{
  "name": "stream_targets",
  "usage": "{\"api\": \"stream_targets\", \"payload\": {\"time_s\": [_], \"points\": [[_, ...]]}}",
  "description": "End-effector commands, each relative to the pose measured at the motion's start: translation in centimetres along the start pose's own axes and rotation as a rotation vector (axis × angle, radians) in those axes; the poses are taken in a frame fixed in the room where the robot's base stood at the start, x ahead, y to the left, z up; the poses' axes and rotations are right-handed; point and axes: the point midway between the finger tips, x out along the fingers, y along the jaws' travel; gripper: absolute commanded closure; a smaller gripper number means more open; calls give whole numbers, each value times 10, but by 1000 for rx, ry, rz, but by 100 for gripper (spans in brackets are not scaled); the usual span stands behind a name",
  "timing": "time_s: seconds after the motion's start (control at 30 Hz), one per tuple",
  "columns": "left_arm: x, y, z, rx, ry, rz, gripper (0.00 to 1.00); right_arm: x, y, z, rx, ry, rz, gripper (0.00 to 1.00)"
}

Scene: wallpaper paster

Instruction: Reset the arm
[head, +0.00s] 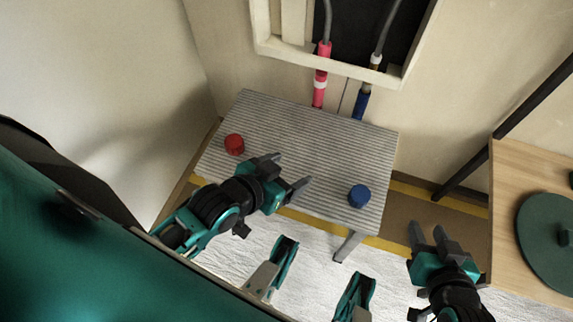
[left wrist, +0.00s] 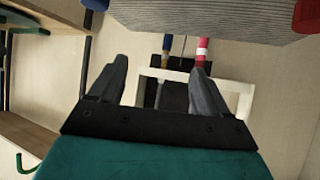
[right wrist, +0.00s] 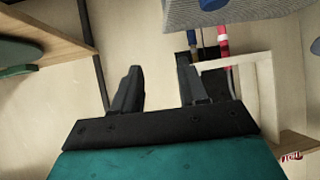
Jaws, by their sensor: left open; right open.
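My left gripper (head: 284,175) is open and empty, above the near part of the grey ribbed table (head: 300,135), right of the red cap (head: 234,144). In the left wrist view its two fingers (left wrist: 160,85) are apart with nothing between them. My right gripper (head: 428,240) is open and empty, off the table's right side, between it and the wooden table. Its fingers (right wrist: 160,88) are apart in the right wrist view. A blue cap (head: 359,195) sits at the ribbed table's right front.
A red-pink cable end (head: 321,75) and a blue one (head: 361,103) hang from a white-framed wall box (head: 330,50) behind the ribbed table. A wooden table (head: 510,185) with a dark green disc (head: 548,240) stands at right. A dark slanted bar (head: 520,115) is close by.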

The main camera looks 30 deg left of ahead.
Motion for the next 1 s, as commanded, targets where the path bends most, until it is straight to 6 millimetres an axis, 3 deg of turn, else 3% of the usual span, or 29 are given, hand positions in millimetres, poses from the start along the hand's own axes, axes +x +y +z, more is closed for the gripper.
{"api": "stream_targets", "payload": {"time_s": [0.37,0.7,1.0], "points": [[-4,1,-4,-23,-5,3,23,-4,1,-5,-7,-2,0,57],[-53,-10,-59,-13,-13,-31,23,-52,10,-69,-13,10,33,57],[-82,-19,-91,-1,-7,-57,23,-84,19,-86,-12,-14,67,57]]}}
